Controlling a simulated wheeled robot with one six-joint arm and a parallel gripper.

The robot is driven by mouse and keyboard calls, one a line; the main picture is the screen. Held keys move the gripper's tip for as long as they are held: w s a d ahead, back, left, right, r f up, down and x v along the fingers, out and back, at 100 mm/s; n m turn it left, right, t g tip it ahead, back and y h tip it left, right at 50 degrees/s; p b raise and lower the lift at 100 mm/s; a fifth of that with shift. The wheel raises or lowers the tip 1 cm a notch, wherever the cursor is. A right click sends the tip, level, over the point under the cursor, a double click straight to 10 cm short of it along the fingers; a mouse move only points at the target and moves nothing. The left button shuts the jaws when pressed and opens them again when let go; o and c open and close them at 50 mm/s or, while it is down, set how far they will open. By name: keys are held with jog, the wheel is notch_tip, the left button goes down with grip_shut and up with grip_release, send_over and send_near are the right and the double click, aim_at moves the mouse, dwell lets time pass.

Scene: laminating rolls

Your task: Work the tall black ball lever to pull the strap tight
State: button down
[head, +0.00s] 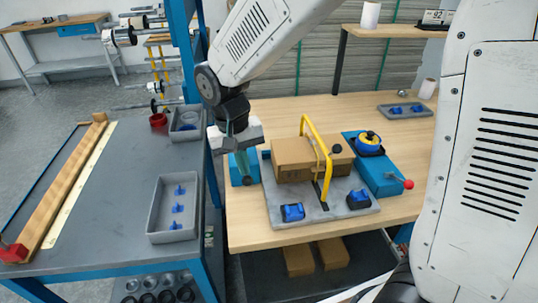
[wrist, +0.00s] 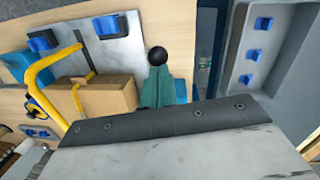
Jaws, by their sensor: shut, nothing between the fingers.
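A black ball (wrist: 157,56) shows in the wrist view just ahead of the dark green fingers of my gripper (wrist: 158,80). A small dark ball (head: 247,181) shows below my gripper (head: 243,170) in the head view, by a teal block (head: 236,171) left of the grey plate. My gripper is shut and empty, pointing down there; whether it touches the ball I cannot tell. Another black ball (head: 337,148) is beside the yellow bar (head: 315,137). The box (head: 290,160) sits on the plate (head: 283,224).
Blue clips (head: 292,212) sit on the plate's front. A grey tray (head: 151,224) with blue pieces lies on the left bench. A blue post (head: 182,60) stands left of my arm.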

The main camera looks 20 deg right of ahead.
jog(key=f, duration=0.1)
jog(key=s+f, duration=0.1)
jog(key=shift+s+a+f, duration=0.15)
jog(key=shift+a+f, duration=0.2)
jog(key=shift+a, duration=0.05)
jog(key=shift+s+d+f, duration=0.15)
jog(key=shift+f, duration=0.3)
jog(key=shift+s+d+f, duration=0.1)
jog(key=shift+d+f, duration=0.05)
jog(key=shift+f, duration=0.3)
jog(key=shift+s+f, duration=0.15)
jog(key=shift+f, duration=0.3)
notch_tip(320, 180, up, 5)
jog(key=w, duration=0.2)
notch_tip(320, 180, up, 8)
send_over(243, 179)
jog(key=s+a, duration=0.1)
jog(key=a, duration=0.1)
jog(key=shift+s+d, duration=0.1)
jog(key=shift+d, duration=0.15)
